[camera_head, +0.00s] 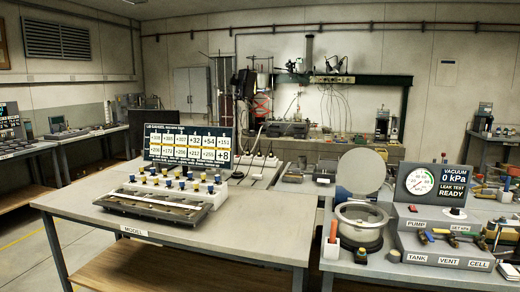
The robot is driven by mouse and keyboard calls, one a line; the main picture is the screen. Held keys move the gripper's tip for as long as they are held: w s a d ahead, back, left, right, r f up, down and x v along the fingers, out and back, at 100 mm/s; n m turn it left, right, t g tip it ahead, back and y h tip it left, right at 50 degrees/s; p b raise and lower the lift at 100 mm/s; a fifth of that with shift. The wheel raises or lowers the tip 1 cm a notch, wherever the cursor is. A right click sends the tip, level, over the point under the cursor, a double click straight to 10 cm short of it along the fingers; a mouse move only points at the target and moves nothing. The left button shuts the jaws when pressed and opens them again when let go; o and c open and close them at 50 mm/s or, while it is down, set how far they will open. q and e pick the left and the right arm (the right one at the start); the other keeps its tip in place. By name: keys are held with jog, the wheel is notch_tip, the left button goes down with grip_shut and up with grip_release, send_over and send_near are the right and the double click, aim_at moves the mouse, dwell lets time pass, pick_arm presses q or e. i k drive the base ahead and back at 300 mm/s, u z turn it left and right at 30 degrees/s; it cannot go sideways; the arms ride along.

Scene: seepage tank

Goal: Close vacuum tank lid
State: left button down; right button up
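The vacuum tank (361,226) is a round metal pot with a pale rim. It stands on the right-hand bench beside the grey control console. Its round grey lid (362,170) is raised, standing tilted up at the back of the tank, so the tank's mouth is open. A dark hinge area shows between the lid and the rim, but its details are too small to tell. Neither of my grippers shows in the head view.
The console (445,245) right of the tank has a gauge screen (432,184) reading 0 kPa and "LEAK TEST READY". An orange-handled tool (333,231) stands at the tank's front left. A model table (190,240) with a display board (188,145) stands left.

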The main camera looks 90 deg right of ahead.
aim_at(362, 171)
jog(key=u, duration=0.3)
jog(key=i, duration=0.65)
jog(key=z, duration=2.3)
jog(key=i, duration=0.35)
jog(key=z, duration=2.15)
jog(key=k, duration=0.3)
jog(key=z, duration=0.7)
jog(key=i, duration=1.35)
jog(key=u, duration=0.5)
